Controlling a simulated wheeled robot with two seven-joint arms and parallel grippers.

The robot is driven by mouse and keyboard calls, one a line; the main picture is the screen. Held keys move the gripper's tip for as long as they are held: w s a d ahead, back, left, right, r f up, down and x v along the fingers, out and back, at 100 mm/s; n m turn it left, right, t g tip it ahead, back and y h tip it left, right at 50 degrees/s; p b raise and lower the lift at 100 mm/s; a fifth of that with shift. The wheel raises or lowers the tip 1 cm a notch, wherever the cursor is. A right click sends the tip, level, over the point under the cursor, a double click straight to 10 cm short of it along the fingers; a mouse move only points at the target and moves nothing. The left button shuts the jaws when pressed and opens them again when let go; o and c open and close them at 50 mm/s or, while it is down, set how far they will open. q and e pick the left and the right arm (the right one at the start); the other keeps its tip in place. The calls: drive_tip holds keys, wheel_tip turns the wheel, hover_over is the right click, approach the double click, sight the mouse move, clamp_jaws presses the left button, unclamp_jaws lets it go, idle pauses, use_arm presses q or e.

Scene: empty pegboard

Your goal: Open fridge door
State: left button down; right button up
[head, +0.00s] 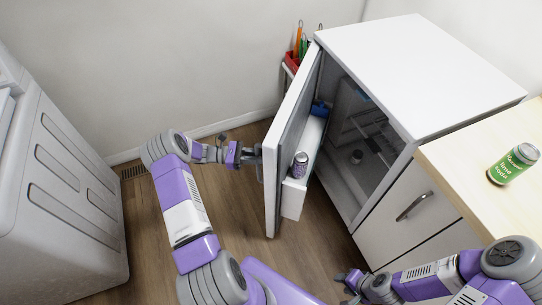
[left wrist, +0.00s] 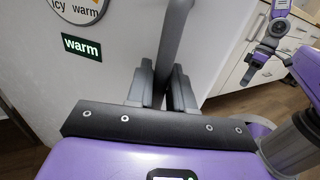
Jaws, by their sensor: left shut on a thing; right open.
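The white fridge (head: 430,50) stands at the right with its door (head: 290,125) swung open to the left. The interior shelves show, and door bins hold a purple can (head: 300,165) and a blue item (head: 319,109). My left gripper (head: 257,155) is at the door's outer face. In the left wrist view its fingers (left wrist: 161,85) are shut around the grey upright door handle (left wrist: 174,40). My right gripper (head: 350,282) is open and low, in front of the counter; it also shows in the left wrist view (left wrist: 260,55). Its fingertips are small in both.
A wooden counter (head: 450,155) with a green soda can (head: 513,164) stands right of the fridge, above a white drawer (head: 405,205). A white ribbed unit (head: 65,185) stands at the left. Wood floor (head: 150,245) is clear between. A red holder (head: 292,62) sits behind the door.

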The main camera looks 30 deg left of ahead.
use_arm(q)
drive_tip(key=shift+a, duration=0.35)
drive_tip(key=c, duration=1.2)
unclamp_jaws()
drive_tip(key=shift+o, duration=0.2)
drive_tip(key=v, duration=0.7)
drive_tip(key=shift+s+a+p, duration=0.2)
drive_tip(key=shift+a+p, duration=0.05)
drive_tip(key=shift+p, duration=0.1)
